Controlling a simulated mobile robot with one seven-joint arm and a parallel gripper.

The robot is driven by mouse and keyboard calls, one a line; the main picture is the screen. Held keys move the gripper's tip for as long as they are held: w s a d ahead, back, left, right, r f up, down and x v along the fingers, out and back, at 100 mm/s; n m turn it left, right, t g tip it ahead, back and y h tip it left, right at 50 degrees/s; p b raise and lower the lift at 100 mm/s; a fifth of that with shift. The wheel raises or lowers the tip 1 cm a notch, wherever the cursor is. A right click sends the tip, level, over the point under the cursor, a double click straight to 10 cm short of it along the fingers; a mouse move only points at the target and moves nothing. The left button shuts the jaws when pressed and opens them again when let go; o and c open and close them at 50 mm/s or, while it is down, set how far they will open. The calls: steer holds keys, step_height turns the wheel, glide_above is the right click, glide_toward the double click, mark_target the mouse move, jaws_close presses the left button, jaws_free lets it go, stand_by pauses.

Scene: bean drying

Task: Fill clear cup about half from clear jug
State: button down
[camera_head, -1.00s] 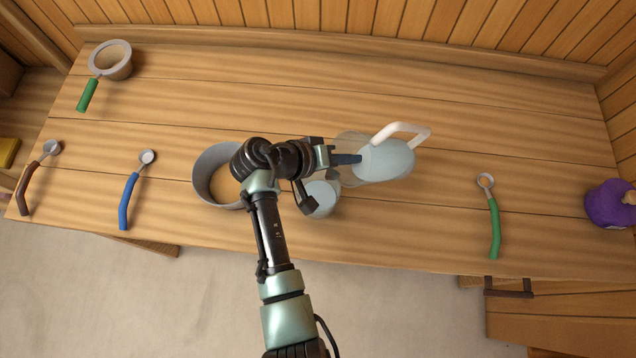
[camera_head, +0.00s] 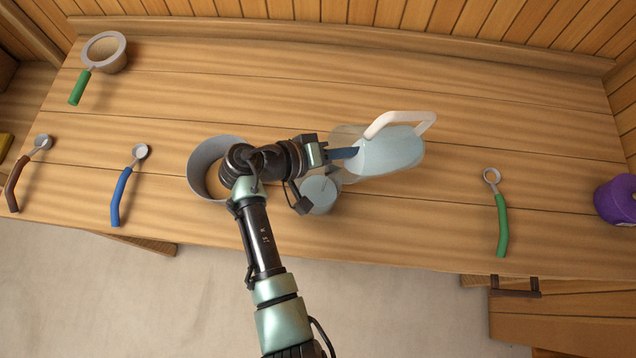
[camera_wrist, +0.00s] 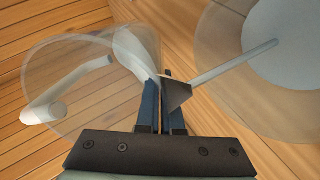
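The clear jug (camera_head: 398,152) with a white handle is in my gripper (camera_head: 352,153), right of the clear cup (camera_head: 321,193) in the head view. Pale bluish content shows in the jug, which looks tilted. In the wrist view the jug (camera_wrist: 70,75) is at the left, its handle seen through the clear wall. My blue fingers (camera_wrist: 163,92) are close together on the jug's wall; the exact grip is partly hidden. The cup stands on the table beside and below my gripper, partly covered by it. A pale bluish surface shows inside it; its level is hard to tell.
A grey pot (camera_head: 203,165) stands close left of the cup, partly behind my arm. Scoops with blue (camera_head: 121,196), brown (camera_head: 14,185) and green (camera_head: 502,228) handles lie apart. A green-handled strainer (camera_head: 105,52) is at the back left, a purple object (camera_head: 616,200) far right.

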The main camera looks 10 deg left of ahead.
steer(key=shift+r+b, duration=0.2)
steer(key=shift+b, duration=0.1)
steer(key=shift+p, duration=0.35)
steer(key=shift+f, duration=0.15)
stand_by(0.4)
stand_by(2.0)
steer(key=shift+r+p, duration=0.25)
steer(key=shift+p, duration=0.05)
steer(key=shift+f+y, duration=0.4)
stand_by(1.1)
